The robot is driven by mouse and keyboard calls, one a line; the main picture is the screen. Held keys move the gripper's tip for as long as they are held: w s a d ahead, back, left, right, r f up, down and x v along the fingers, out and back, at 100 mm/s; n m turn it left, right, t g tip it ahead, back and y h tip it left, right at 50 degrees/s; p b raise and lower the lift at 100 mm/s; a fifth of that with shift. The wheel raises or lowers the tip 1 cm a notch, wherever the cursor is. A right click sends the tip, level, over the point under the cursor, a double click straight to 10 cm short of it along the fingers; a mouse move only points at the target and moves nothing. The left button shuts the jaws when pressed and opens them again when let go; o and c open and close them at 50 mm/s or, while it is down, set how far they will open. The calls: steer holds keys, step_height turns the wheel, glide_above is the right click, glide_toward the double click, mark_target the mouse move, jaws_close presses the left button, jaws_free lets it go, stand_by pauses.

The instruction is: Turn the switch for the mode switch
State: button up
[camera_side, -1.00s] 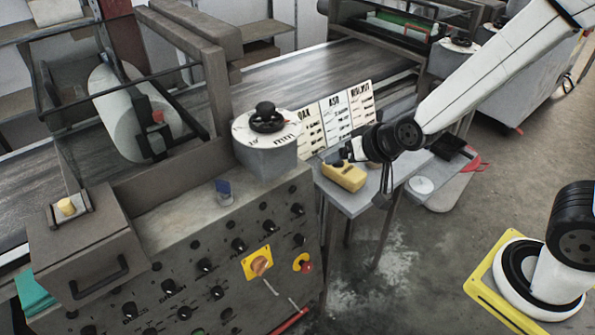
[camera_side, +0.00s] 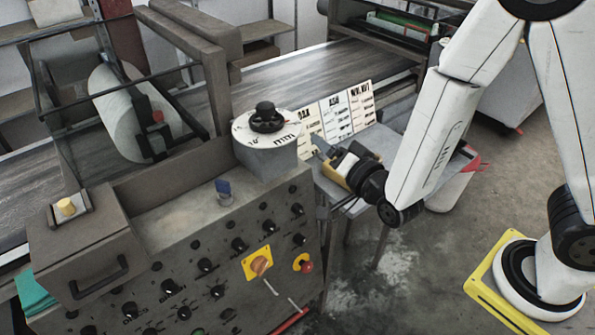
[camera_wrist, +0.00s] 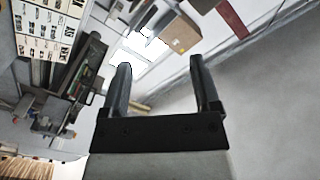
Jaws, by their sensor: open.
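The control panel (camera_side: 180,255) fills the lower left of the side view. A large orange rotary switch (camera_side: 260,265) sits on a yellow plate on its front. I cannot read which one is labelled as the mode switch. My gripper (camera_side: 322,150) is right of the panel, above the small side table, and points up and left. It is apart from these switches. In the wrist view my gripper (camera_wrist: 161,80) is open, with nothing between its two dark fingers.
A round dial (camera_side: 266,125) tops the panel's right end. White wood-name cards (camera_side: 345,112) stand behind the side table (camera_side: 335,190). A red button (camera_side: 306,267) and several black knobs are on the panel front. The conveyor (camera_side: 320,75) runs behind. Floor space lies right of the panel.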

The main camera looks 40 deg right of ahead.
glide_toward(303, 244)
steer(key=shift+w+d, duration=0.15)
steer(key=shift+w, duration=0.85)
steer(key=shift+w, duration=0.1)
steer(key=shift+w+d+r, duration=0.1)
steer(key=shift+w+d, duration=0.05)
steer(key=shift+w, duration=1.75)
steer(key=shift+w+d, duration=0.2)
steer(key=shift+w, duration=1.7)
jaws_close()
